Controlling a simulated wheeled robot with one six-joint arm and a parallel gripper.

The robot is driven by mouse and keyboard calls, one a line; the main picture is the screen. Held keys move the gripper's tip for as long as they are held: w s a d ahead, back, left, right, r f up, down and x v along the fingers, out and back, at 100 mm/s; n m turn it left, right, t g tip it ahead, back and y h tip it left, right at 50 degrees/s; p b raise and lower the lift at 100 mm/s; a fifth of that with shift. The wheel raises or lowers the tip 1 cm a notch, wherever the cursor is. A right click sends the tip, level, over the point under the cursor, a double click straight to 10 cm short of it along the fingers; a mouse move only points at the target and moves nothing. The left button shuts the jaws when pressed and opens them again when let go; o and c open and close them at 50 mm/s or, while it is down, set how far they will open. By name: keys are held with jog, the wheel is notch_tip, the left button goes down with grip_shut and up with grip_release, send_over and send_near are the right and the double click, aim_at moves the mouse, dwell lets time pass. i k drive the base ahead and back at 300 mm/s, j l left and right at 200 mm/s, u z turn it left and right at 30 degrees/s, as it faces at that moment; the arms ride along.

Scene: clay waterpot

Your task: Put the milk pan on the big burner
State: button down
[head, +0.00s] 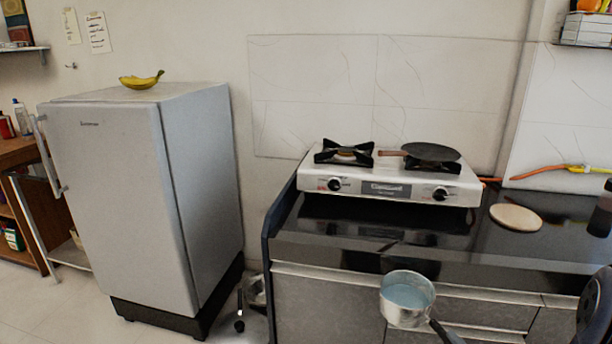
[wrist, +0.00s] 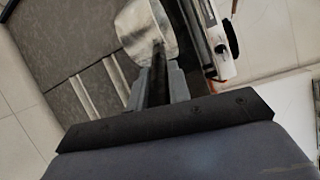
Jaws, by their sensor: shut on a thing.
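The milk pan (head: 407,314), a small metal pot with a pale blue inside, is held roughly upright in front of the counter's front edge, left of the picture's lower right corner. Its dark handle (head: 446,334) runs down to the right. In the wrist view my gripper (wrist: 160,85) is shut on the handle, with the pan's metal bowl (wrist: 140,32) beyond the fingertips. The two-burner stove (head: 320,183) stands on the counter. Its left burner (head: 344,153) is bare; a dark flat griddle (head: 431,152) covers the right burner. I cannot tell which burner is bigger.
The black counter (head: 335,222) is clear in front of the stove. A grey fridge (head: 130,190) with a banana (head: 142,81) on top stands left.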

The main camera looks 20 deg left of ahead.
aim_at(353, 154)
jog(key=j+u, duration=0.1)
jog(key=u, duration=0.4)
jog(key=i+j+u, duration=0.1)
jog(key=u, duration=0.4)
jog(key=j+u, duration=0.1)
jog(key=u, duration=0.35)
jog(key=i+u, duration=0.45)
jog(key=u, duration=0.15)
jog(key=i+j, duration=0.1)
jog(key=i, duration=0.25)
jog(key=i+z, duration=0.1)
jog(key=z, duration=0.3)
jog(key=j+z, duration=0.1)
jog(key=z, duration=0.25)
jog(key=i+j+z, duration=0.1)
jog(key=z, duration=0.3)
